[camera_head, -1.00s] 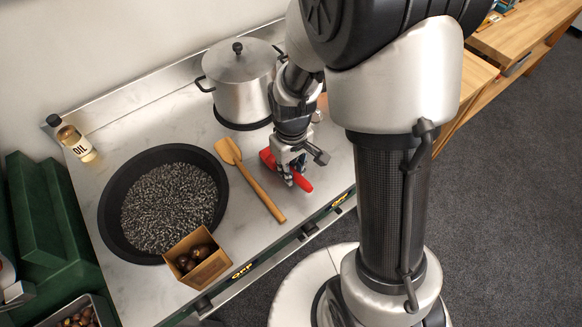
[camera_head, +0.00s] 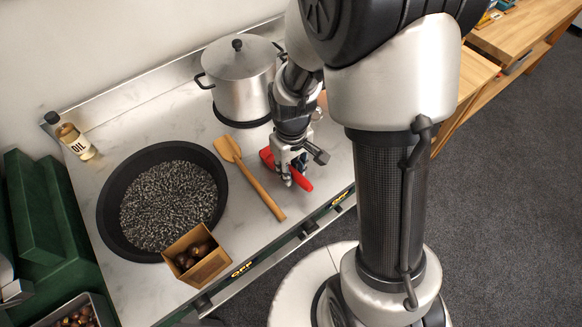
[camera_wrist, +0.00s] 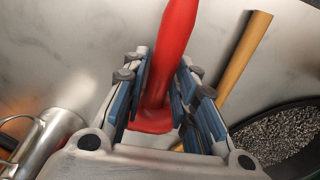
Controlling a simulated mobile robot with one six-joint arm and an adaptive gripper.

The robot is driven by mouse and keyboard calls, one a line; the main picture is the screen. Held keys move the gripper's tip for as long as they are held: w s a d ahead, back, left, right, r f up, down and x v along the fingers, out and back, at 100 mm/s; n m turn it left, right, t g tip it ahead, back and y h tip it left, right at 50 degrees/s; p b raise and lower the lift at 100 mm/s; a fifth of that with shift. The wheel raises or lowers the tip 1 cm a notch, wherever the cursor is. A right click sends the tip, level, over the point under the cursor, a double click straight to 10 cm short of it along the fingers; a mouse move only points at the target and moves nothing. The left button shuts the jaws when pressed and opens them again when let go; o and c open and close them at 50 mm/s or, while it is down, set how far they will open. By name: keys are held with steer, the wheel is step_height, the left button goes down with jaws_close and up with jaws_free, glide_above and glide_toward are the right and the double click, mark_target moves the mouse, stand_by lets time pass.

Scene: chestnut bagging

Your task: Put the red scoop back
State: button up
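The red scoop (camera_wrist: 172,60) lies on the steel counter top, its handle running up between my fingers in the wrist view. In the head view the red scoop (camera_head: 302,180) shows on both sides of my gripper (camera_head: 290,180), beside the wooden spatula. My gripper (camera_wrist: 165,75) has its blue-padded fingers spread on either side of the scoop. They look slightly apart from the handle. Part of the scoop's wide end is hidden behind the gripper body.
A wooden spatula (camera_head: 262,190) lies left of the scoop. A black pan (camera_head: 112,215) of dark pellets and a paper box (camera_head: 205,272) of chestnuts stand further left. A lidded pot (camera_head: 245,90) stands behind my gripper. An oil bottle (camera_head: 76,142) stands at the back left.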

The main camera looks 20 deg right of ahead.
steer(key=shift+o, duration=1.3)
steer(key=shift+r, duration=0.1)
step_height(320, 180, up, 12)
steer(key=s+r+m+t, duration=0.3)
steer(key=s+r+t, duration=0.1)
steer(key=s+r, duration=0.7)
steer(key=s, duration=0.3)
steer(key=shift+s+m, duration=0.3)
steer(key=shift+s, duration=0.1)
